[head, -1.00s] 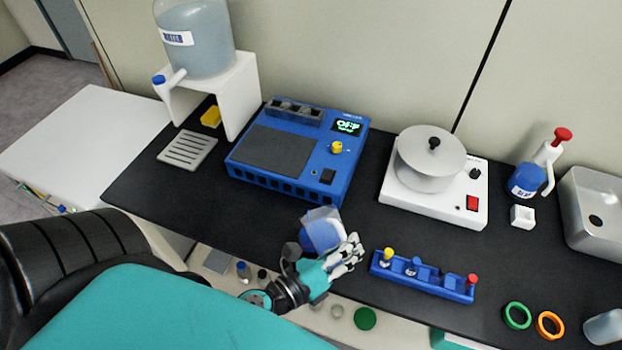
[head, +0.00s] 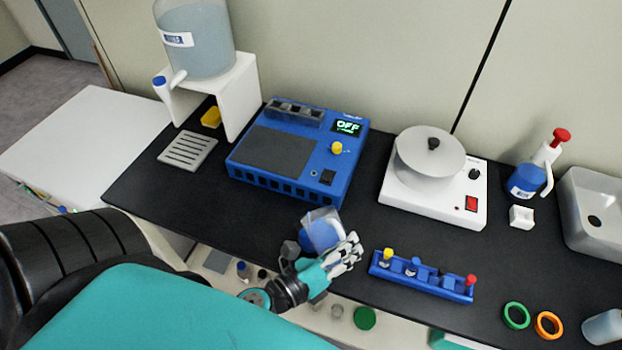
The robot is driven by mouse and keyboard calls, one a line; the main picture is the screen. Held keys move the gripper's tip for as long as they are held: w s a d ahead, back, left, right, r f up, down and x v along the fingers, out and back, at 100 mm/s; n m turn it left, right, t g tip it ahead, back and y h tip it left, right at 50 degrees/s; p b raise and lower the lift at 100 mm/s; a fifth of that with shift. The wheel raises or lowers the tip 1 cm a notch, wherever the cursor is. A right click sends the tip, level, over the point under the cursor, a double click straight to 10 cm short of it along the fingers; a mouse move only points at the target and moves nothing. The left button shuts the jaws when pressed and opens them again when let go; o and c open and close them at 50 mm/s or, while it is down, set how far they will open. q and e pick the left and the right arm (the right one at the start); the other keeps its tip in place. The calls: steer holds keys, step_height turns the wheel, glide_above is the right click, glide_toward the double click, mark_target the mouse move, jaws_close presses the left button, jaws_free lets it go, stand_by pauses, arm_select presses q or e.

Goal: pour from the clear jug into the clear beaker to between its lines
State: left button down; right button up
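A clear vessel with blue in its lower part (head: 320,232) is at the front edge of the black bench, left of the blue rack. I cannot tell whether it is the jug or the beaker, and its lines are not readable. My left gripper (head: 345,256) is right against its near right side in this view, with pale fingers reaching up and right. Whether the fingers are closed on it cannot be told. A translucent pale vessel (head: 604,327) lies partly cut off at the lower right; its kind is unclear. My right gripper is not in view.
A blue device (head: 290,150) showing OFF and a white device with a round top (head: 432,190) stand behind. A blue rack (head: 420,278) with coloured caps, green ring (head: 516,316) and orange ring (head: 548,325) lie right. A large dispenser (head: 195,40) stands back left.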

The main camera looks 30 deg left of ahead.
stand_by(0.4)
arm_select(q)
steer(key=d+f+m+b, duration=0.2)
steer(key=f+b, duration=0.2)
steer(key=b, duration=0.2)
steer(key=s+d+f+m+t+y+b, duration=0.1)
steer(key=f+m+b, duration=0.2)
steer(key=b, duration=0.4)
steer(key=s+d+f+m+b, duration=0.1)
steer(key=d+f+m+b, duration=0.1)
steer(key=f+b, duration=0.3)
steer(key=shift+s+d+f+m+t+y+b, duration=0.1)
steer(key=shift+d+m+t+y+b, duration=0.15)
steer(key=shift+b, duration=0.25)
steer(key=shift+s+d+m+t+y+b, duration=0.1)
steer(key=shift+m+t+y+b, duration=0.05)
steer(key=shift+m+b, duration=0.25)
